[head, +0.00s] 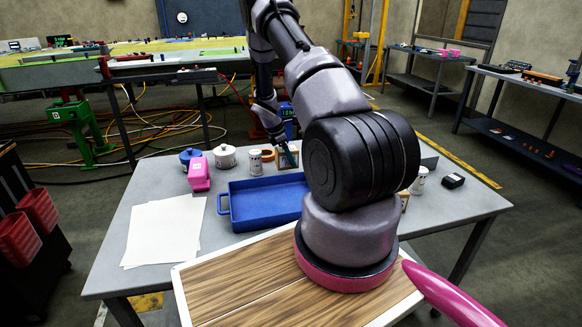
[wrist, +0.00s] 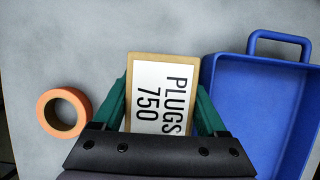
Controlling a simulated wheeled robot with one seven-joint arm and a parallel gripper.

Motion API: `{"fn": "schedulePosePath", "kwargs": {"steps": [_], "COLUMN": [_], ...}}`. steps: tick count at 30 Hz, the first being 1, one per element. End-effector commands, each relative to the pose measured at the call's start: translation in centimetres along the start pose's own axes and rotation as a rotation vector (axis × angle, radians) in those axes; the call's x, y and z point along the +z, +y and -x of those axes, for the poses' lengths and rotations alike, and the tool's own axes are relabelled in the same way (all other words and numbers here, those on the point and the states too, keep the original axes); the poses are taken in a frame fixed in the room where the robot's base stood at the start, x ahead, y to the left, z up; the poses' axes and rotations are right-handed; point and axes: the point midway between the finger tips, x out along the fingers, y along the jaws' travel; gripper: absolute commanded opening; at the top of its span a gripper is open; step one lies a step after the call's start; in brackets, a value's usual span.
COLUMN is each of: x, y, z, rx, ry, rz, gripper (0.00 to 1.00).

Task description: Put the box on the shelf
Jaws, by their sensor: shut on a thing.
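The box (wrist: 161,96) is a small cardboard-coloured box with a white label reading "PLUGS 750". My gripper (wrist: 162,108) has its green fingers on the box's two sides, shut on it. In the head view, my gripper (head: 289,154) is behind the blue tray, with the box (head: 287,160) at its fingertips, low over the grey table or on it. I cannot tell whether the box touches the table. Lower shelves show under the benches at the right, one under the far bench (head: 424,93) and one under the nearer bench (head: 522,138).
The blue tray (wrist: 228,119) is close beside the box, and an orange tape roll (wrist: 62,112) lies on its other side. A pink item (head: 199,175), a white pot (head: 225,157) and a can (head: 255,162) stand on the table, with white paper (head: 163,231) at left.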

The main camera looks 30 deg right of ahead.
Motion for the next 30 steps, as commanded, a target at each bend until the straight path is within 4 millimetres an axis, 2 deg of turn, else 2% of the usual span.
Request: {"fn": "schedulePosePath", "kwargs": {"steps": [9,19,20,21,22,30], "x": [-1.4,-1.5,-1.5,-1.5,-1.5,-1.4], "y": [0.0,0.0,0.0,0.0,0.0,0.0], "z": [-3.4,-3.6,-3.6,-3.6,-3.6,-3.4], "rx": [-0.001,0.000,0.000,0.000,0.000,0.000], "ry": [-0.001,0.000,0.000,0.000,0.000,0.000], "rz": [-0.001,-0.002,-0.002,-0.002,-0.002,-0.002], "gripper": [0.00,0.00,0.82,0.98,1.00,1.00]}}
